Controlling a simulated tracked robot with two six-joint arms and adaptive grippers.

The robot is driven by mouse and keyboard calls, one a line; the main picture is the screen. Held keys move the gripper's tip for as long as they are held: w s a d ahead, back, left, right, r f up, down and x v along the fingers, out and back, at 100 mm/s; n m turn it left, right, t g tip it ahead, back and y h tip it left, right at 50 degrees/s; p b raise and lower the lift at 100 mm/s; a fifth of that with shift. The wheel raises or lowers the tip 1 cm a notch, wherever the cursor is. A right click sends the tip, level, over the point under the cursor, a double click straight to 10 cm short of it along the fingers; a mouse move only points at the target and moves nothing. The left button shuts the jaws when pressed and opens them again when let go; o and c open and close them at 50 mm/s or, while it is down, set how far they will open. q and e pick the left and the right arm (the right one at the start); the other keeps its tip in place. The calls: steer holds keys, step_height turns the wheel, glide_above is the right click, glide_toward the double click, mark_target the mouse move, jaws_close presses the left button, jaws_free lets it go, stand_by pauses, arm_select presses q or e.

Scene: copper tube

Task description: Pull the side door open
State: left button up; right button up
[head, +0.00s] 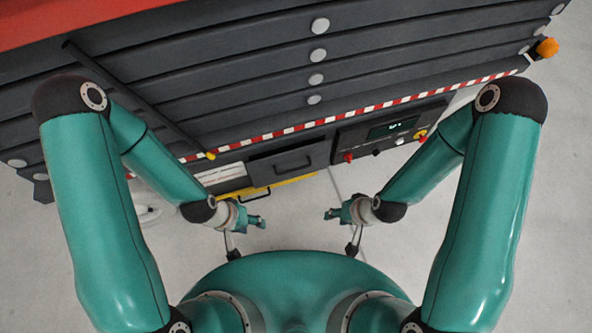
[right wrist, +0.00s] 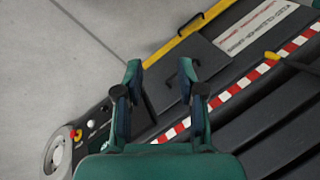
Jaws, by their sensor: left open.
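A dark door panel (head: 270,168) with a black bar handle (head: 298,166) is on the machine's side, in the middle of the head view. It looks shut. In the right wrist view a dark handle (right wrist: 180,88) shows beyond and partly behind the right finger. My left gripper (head: 262,220) is open and empty, below the panel in the picture and apart from it. My right gripper (head: 329,213) is open and empty, below and right of the handle; its spread fingers show in the right wrist view (right wrist: 159,72).
A control panel (head: 390,132) with a small screen and knobs is right of the door. A yellow edge (head: 285,182) with another dark handle (head: 252,198) runs below it. A red-white striped strip (head: 300,127) runs above. The pale floor (head: 300,235) between my grippers is clear.

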steer(key=w+a+f+m+t+y+b, duration=0.1)
steer(key=w+f+m+t+y+b, duration=0.35)
steer(key=f+b, duration=1)
steer(key=w+a+f+m+t+y+b, duration=0.2)
steer(key=w+f+t+y+b, duration=0.3)
steer(key=w+f+t+b, duration=0.75)
steer(key=w+a+g+b, duration=0.1)
steer(key=w+a+b, duration=0.1)
steer(key=w+a, duration=0.1)
steer(key=w+a+r+g+b, duration=0.1)
steer(key=w+a+b, duration=0.1)
steer(key=w+a, duration=0.1)
steer(key=w+a+g+b, duration=0.1)
steer(key=w+a+b, duration=0.1)
steer(key=w+a, duration=0.1)
steer(key=shift+w+a+r+g, duration=0.2)
steer(key=shift+a+r+g, duration=0.05)
steer(key=shift+a+g, duration=0.15)
steer(key=shift+d, duration=0.1)
jaws_close()
